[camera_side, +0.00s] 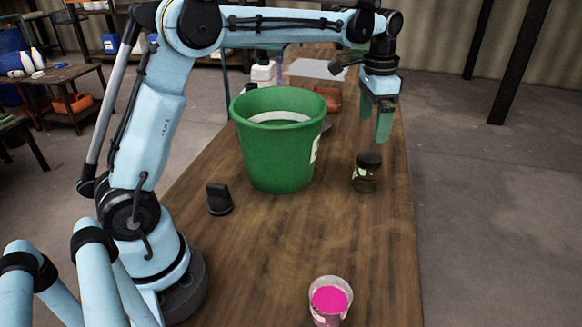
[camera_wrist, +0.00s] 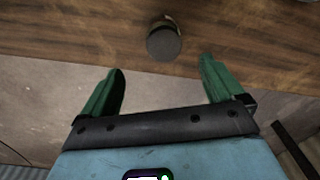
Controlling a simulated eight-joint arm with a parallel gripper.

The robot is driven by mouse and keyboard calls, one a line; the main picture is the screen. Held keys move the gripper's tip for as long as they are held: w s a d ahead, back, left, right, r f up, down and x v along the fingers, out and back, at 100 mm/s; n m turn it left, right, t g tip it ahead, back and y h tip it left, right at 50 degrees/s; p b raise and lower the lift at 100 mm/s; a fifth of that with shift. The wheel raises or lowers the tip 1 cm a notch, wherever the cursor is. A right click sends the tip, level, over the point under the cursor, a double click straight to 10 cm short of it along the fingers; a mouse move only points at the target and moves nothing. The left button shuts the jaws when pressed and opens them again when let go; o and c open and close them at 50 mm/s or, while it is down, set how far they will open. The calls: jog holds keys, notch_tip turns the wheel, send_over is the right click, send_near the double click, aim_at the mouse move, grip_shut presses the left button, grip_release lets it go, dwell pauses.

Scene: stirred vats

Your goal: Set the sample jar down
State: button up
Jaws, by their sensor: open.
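The sample jar (camera_side: 366,174), small and dark with a black lid, stands upright on the wooden table near its right edge in the side view. It also shows from above in the wrist view (camera_wrist: 164,42), lid towards me, ahead of the fingers. My gripper (camera_side: 383,135) has green fingers, is open and holds nothing. In the side view it hangs above the table's right edge, higher than the jar and apart from it. In the wrist view the gap between the two fingertips (camera_wrist: 162,66) is empty.
A large green bucket (camera_side: 275,160) stands left of the jar. A small black object (camera_side: 219,199) is on the table left of the bucket. A cup with pink contents (camera_side: 329,301) stands at the front. Bottles and a reddish-brown item (camera_side: 329,99) are behind. The table between jar and cup is clear.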

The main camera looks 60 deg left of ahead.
jog(key=s+d+r+n+t, duration=0.2)
jog(key=s+r+n+t, duration=0.15)
jog(key=s, duration=0.75)
jog(key=s+d+f+n+t, duration=0.1)
jog(key=s+f+t, duration=0.2)
jog(key=s+f, duration=0.3)
jog(key=s, duration=0.3)
